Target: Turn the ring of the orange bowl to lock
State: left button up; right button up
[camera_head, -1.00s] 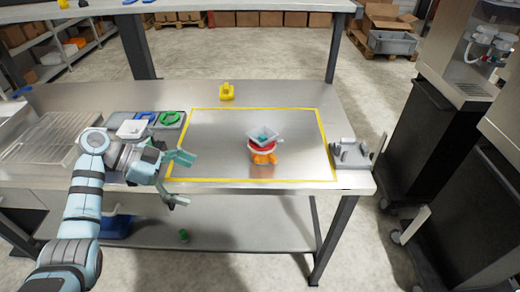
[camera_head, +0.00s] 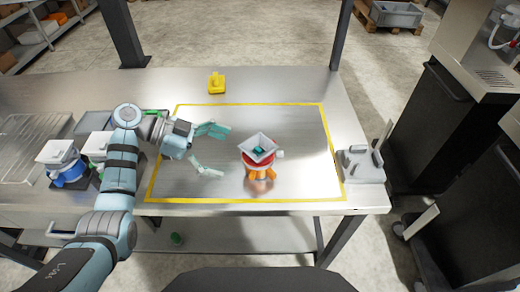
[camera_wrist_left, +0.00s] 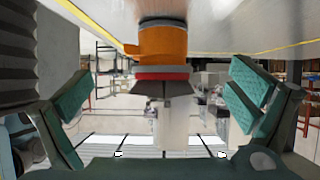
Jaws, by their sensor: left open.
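The orange bowl (camera_head: 259,184) stands upright inside the yellow-outlined area of the table. A red ring (camera_head: 256,164) sits around its top, with a small pale tab at its right side. A grey square hopper (camera_head: 258,144) with teal contents is above the ring. My left gripper (camera_head: 220,152) is open, to the left of the bowl and apart from it. The left wrist view is upside down; there the orange bowl (camera_wrist_left: 162,42) and red ring (camera_wrist_left: 162,74) appear beyond and between the spread teal fingers (camera_wrist_left: 160,80). My right gripper is not in view.
A yellow piece (camera_head: 216,84) stands behind the marked area. A grey fixture (camera_head: 362,167) sits at the table's right edge. Blue (camera_head: 70,174) and green-based units with white tops stand at the left, partly behind my arm. The marked area around the bowl is otherwise clear.

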pick_arm(q)
jog(key=d, duration=0.1)
jog(key=d+f+b, duration=0.1)
jog(key=s+d+f, duration=0.1)
jog(key=shift+s+d, duration=0.1)
jog(key=shift+d, duration=0.25)
jog(key=b+x, duration=0.1)
jog(key=x, duration=0.1)
jog(key=b+x, duration=0.1)
jog(key=x, duration=0.1)
jog(key=shift+w+f, duration=0.15)
jog(key=shift+w, duration=0.1)
jog(key=shift+d+f, duration=0.15)
jog(key=shift+d, duration=0.35)
jog(key=shift+s, duration=0.1)
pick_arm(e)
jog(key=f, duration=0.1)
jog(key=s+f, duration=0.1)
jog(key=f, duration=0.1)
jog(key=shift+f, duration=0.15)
pick_arm(q)
jog(key=shift+c, duration=0.6)
